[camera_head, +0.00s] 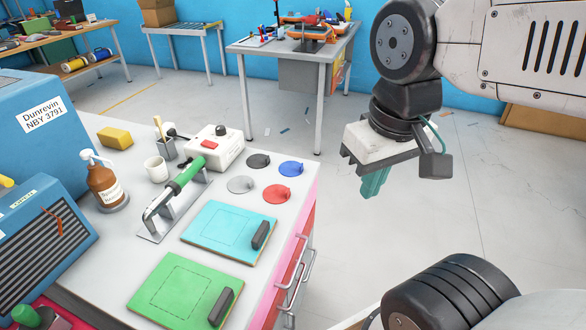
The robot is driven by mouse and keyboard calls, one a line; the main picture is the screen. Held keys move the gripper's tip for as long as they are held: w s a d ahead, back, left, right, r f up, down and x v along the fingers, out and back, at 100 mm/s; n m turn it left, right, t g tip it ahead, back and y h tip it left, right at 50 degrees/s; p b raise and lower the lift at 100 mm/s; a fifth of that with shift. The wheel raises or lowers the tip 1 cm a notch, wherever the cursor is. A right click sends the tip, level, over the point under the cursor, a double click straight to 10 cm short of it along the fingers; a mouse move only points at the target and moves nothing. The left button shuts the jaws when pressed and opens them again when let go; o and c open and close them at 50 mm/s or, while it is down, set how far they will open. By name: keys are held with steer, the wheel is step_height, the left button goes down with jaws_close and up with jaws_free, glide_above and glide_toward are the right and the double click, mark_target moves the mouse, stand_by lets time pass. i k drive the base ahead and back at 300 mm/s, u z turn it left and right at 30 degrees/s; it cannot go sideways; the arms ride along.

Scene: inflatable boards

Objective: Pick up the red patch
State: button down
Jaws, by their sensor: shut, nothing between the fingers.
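The red patch (277,194) is a small round disc with a raised tab, lying flat near the right edge of the white workbench (301,172). A blue patch (290,168) lies just behind it, a grey patch (241,184) to its left, and a black patch (258,160) behind and left. My gripper (371,184) hangs in the air to the right of the bench, beyond its edge and apart from the patches. Its teal fingers point down, are shut and hold nothing.
A green-handled tool (185,176) rests on a metal stand left of the patches. A cyan board (215,226) and a green board (172,285) lie in front. A white box (217,146), cup (155,168) and brown bottle (103,184) stand behind and left. Open floor lies right of the bench.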

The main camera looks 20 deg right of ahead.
mark_target(276, 193)
steer(key=u, duration=0.55)
steer(key=k, duration=1.3)
steer(key=u, duration=0.7)
steer(key=i, duration=1.1)
steer(key=z, duration=1.45)
